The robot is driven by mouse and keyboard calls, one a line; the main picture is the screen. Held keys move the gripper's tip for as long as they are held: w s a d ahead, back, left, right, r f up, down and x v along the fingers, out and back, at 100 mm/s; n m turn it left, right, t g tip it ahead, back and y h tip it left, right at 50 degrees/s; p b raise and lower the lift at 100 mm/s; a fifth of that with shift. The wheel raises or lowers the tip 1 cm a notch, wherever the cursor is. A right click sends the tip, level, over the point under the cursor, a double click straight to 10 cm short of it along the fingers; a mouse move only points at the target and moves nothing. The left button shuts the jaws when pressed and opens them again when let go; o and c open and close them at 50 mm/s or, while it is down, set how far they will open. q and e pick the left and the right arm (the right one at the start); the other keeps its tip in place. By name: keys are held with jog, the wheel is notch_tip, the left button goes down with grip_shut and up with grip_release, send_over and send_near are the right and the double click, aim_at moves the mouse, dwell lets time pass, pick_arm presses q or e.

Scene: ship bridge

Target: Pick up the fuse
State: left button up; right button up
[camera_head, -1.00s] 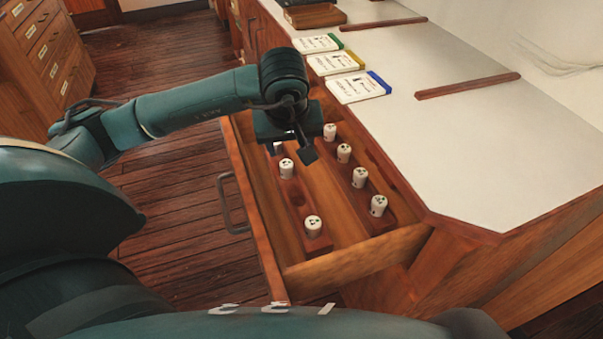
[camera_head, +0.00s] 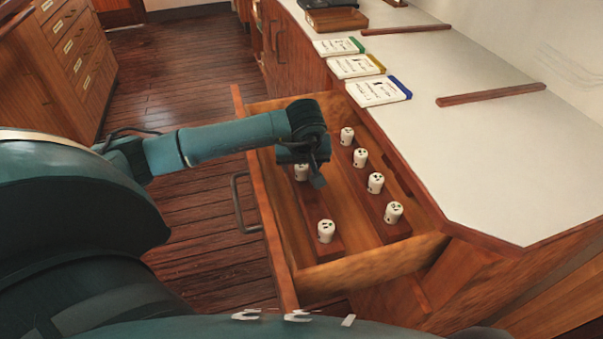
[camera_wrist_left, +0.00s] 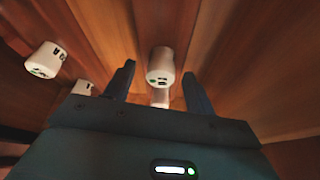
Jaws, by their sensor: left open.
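Several white cylindrical fuses with dark and green marks stand upright in two wooden racks inside the open drawer. My left gripper (camera_head: 308,178) is open over the rack nearer the drawer front, at a fuse (camera_head: 301,173) partly hidden by it. In the left wrist view a fuse (camera_wrist_left: 160,68) shows between the two spread fingers, with no visible grip on it. Another fuse (camera_head: 326,231) stands in the same rack, nearer to me. The far rack holds more fuses, such as this one (camera_head: 375,182). My right gripper is out of view.
The drawer (camera_head: 375,262) has wooden walls around the racks and a metal handle (camera_head: 243,203) on its front. A white countertop (camera_head: 480,160) lies to the right, with labelled cards (camera_head: 378,91) on it. A cabinet (camera_head: 75,60) stands at the far left; wooden floor lies between.

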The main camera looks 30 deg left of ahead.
pick_arm(q)
jog(key=shift+w+f, duration=0.1)
jog(key=shift+f, duration=0.2)
jog(key=shift+c, duration=0.3)
jog(key=c, duration=1)
